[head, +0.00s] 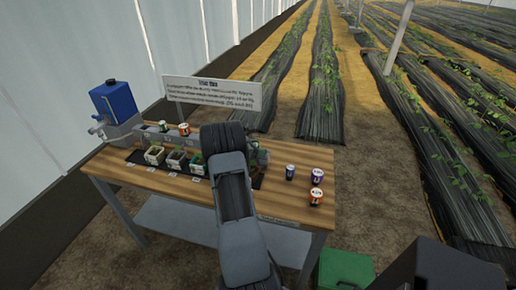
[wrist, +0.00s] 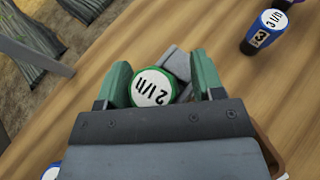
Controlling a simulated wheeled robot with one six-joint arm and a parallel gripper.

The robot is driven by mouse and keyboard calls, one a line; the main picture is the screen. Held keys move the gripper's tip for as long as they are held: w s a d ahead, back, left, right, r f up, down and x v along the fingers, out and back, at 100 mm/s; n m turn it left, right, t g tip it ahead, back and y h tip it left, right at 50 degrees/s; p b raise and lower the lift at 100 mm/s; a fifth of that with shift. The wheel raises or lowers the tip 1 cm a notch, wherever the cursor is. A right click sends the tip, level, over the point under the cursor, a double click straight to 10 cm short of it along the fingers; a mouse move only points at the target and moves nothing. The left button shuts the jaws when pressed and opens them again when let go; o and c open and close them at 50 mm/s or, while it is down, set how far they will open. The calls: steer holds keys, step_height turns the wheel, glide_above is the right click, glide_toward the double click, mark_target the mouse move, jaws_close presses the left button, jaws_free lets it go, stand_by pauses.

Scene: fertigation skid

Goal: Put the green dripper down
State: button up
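The green dripper (wrist: 154,88) shows in the wrist view as a round green-rimmed cap with a white "2 l/h" face. It sits between the two green fingers of my gripper (wrist: 161,82), against the left finger. A grey block-like piece (wrist: 178,64) fills the space between the cap and the right finger; I cannot tell whether it belongs to the dripper. The fingers appear closed about the dripper. Its underside is hidden, so I cannot see whether it touches the wood.
A blue "3 l/h" dripper (wrist: 265,30) stands to the upper right. In the head view, a dark dripper (head: 290,172), a purple one (head: 316,177) and a red one (head: 315,196) stand on the right of the wooden bench (head: 275,200). Small bins (head: 155,154) stand left.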

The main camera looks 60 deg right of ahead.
steer(key=shift+w+r, duration=0.1)
steer(key=shift+r, duration=0.05)
steer(key=shift+w+a+r, duration=0.15)
steer(key=shift+a, duration=0.1)
steer(key=w+a+r+m+t+y, duration=0.1)
steer(key=a+r+m+y, duration=0.15)
steer(key=a, duration=0.65)
steer(key=w+a+r+m+t+y, duration=0.15)
steer(key=a+r, duration=0.25)
steer(key=a, duration=0.5)
steer(key=w+a+r+m+t+y, duration=0.15)
steer(key=a+r, duration=0.25)
steer(key=a, duration=0.6)
steer(key=s+a+m+t+y, duration=0.2)
steer(key=s+a, duration=0.3)
steer(key=a, duration=0.6)
steer(key=s+a+r+m+t+y, duration=0.1)
steer(key=s+a+m+t+y, duration=0.2)
steer(key=a, duration=0.7)
steer(key=shift+s+a+m+y+b, duration=0.35)
steer(key=shift+s+m+y, duration=0.5)
steer(key=shift+s+m, duration=0.2)
steer(key=shift+r, duration=0.2)
